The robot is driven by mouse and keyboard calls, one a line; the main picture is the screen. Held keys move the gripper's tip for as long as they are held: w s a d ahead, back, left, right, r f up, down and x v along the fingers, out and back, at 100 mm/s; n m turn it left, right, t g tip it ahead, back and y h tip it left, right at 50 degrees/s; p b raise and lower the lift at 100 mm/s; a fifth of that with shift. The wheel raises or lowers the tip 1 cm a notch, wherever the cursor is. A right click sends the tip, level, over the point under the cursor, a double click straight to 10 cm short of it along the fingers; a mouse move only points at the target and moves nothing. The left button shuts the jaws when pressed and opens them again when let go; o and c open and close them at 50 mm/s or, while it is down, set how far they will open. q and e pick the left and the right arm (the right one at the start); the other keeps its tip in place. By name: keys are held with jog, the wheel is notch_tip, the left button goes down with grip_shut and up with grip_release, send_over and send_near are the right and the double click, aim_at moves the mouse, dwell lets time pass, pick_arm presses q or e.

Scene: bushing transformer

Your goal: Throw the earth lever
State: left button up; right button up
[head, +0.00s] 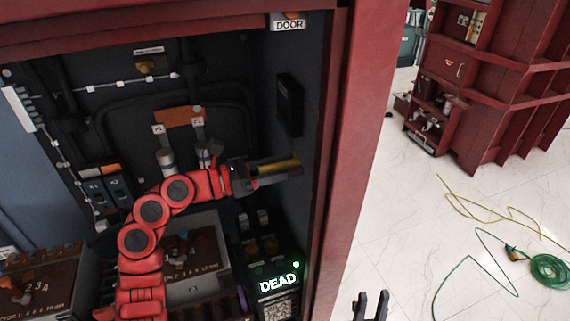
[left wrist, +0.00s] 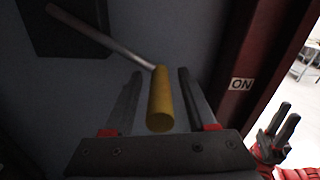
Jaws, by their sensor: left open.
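The earth lever has a yellow handle (left wrist: 160,100) on a grey metal rod (left wrist: 100,36) that runs up and left to a dark plate (left wrist: 62,30) on the cabinet wall. The handle also shows in the head view (head: 281,165). My left gripper (head: 290,172) is open inside the cabinet. In the left wrist view its fingers (left wrist: 158,88) stand on either side of the handle, with visible gaps; contact is not seen. An "ON" label (left wrist: 242,84) is on the red frame at right. My right gripper (head: 371,300) is open and empty outside the cabinet.
The red cabinet post (head: 350,150) stands right of my left gripper. A black box (head: 290,104) is on the inner wall above, and a lit "DEAD" display (head: 279,283) is below. Green hose (head: 548,271) and yellow cable (head: 490,212) lie on the pale floor.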

pick_arm(q)
grip_shut()
jog(key=shift+r, duration=0.1)
dwell(1.2)
